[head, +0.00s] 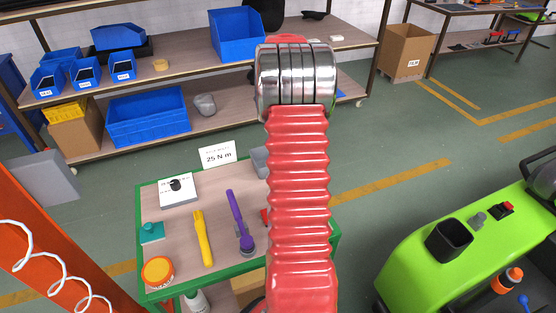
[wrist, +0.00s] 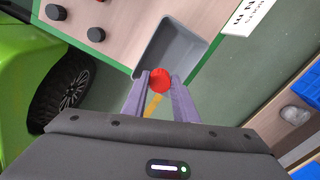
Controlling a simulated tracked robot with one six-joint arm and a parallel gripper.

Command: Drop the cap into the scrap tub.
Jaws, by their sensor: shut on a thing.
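The cap (wrist: 160,80) is red and sits between the tips of my gripper (wrist: 159,82) in the wrist view. The two fingers are closed on it. The scrap tub (wrist: 160,40) is a grey open tray on the table, just beyond the fingertips in that picture. The cap overlaps the tub's near end in the picture, and its height above the tub is hard to tell. In the head view a bit of the grey tub (head: 259,161) shows at the table's far edge, mostly hidden by my arm. My gripper is hidden there.
Black round parts (wrist: 82,34) lie left of the tub. A green cart (head: 430,265) stands at right.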

